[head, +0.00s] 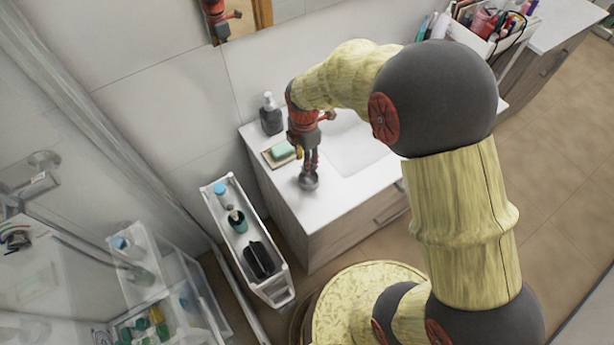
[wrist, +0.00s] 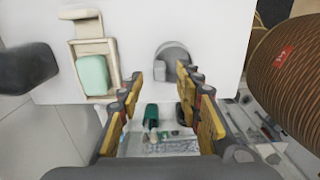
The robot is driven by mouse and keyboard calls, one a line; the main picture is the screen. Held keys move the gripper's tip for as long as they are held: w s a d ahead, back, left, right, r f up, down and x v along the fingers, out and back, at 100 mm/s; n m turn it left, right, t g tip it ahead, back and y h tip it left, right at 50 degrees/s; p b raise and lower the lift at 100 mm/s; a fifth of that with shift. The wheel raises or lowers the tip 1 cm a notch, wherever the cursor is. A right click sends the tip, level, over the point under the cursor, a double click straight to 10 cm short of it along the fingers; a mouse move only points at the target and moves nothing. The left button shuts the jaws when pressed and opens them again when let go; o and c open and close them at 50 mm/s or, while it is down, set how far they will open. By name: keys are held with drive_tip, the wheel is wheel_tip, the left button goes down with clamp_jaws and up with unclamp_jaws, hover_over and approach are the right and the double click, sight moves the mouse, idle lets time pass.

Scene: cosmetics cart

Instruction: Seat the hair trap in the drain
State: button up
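A small grey round piece, which looks like the hair trap (head: 308,181), sits on the white counter near its front left edge. In the wrist view the grey piece (wrist: 172,52) is just beyond my fingertips, nearer the right finger, with a pale hollow on its near side. My gripper (head: 311,166) points down close above it. In the wrist view my gripper (wrist: 160,80) is open, with an empty gap between the yellow-padded fingers. Contact with the grey piece cannot be made out. The white basin (head: 352,150) is right of the gripper; I see no drain in it.
A green soap bar on a wooden dish (head: 272,160) lies just left of my gripper. A dark pump bottle (head: 270,118) stands behind it. A white slim cart (head: 224,232) with bottles stands left of the vanity. The counter front is clear.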

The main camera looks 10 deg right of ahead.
wheel_tip(320, 180, down, 3)
drive_tip(key=shift+r, duration=0.2)
clamp_jaws()
idle(0.4)
